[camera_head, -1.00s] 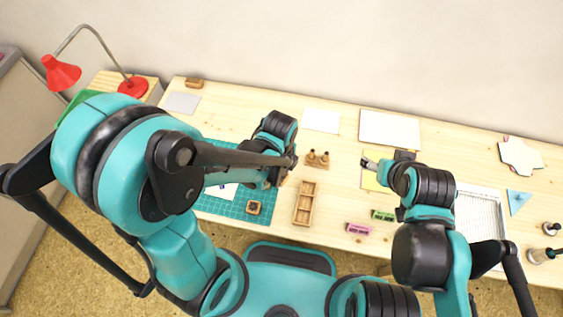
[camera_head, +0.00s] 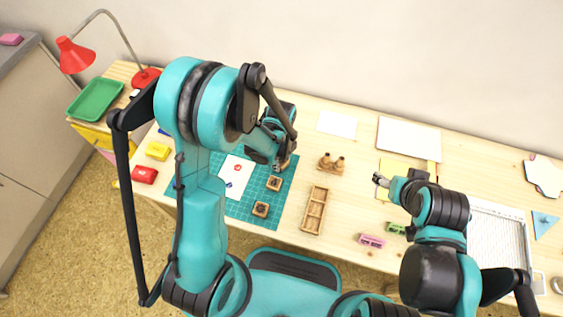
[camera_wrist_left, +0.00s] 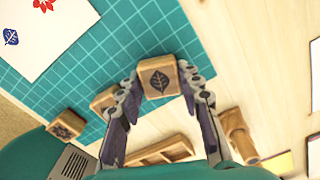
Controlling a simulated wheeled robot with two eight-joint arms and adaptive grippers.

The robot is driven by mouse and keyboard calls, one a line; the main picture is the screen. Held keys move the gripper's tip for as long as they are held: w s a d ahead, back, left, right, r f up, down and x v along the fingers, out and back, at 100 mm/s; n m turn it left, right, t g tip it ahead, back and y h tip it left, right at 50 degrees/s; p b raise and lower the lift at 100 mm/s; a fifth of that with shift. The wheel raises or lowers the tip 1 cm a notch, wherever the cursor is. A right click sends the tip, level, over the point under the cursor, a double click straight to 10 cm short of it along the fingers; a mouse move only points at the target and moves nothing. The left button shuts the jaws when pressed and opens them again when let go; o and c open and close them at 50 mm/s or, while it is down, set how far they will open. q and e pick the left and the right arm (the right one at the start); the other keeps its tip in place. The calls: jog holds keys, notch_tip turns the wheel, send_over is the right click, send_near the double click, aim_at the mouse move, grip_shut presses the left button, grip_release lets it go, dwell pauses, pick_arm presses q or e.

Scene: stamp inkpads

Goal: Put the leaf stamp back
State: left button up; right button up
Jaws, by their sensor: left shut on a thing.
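My left gripper (camera_head: 281,165) is shut on the leaf stamp (camera_wrist_left: 160,80), a small wooden block with a dark leaf mark facing the left wrist camera. In the head view, the gripper is over the right edge of the green cutting mat (camera_head: 238,208), and the arm partly hides the stamp. Two other wooden stamps (camera_head: 273,183) (camera_head: 260,209) sit on the mat. They also show in the left wrist view (camera_wrist_left: 104,100) (camera_wrist_left: 66,124). My right gripper (camera_head: 381,180) is over the table's right half; its jaw opening is unclear.
A wooden compartment tray (camera_head: 305,222) lies right of the mat. A wooden holder with rounded knobs (camera_head: 331,163) stands behind it. White paper (camera_head: 232,187) with red and blue prints lies on the mat. Pink (camera_head: 372,240) and green (camera_head: 395,228) blocks are near the front edge.

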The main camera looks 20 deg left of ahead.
pick_arm(q)
jog(key=shift+f, duration=0.15)
jog(key=shift+f, duration=0.1)
jog(key=o, duration=1)
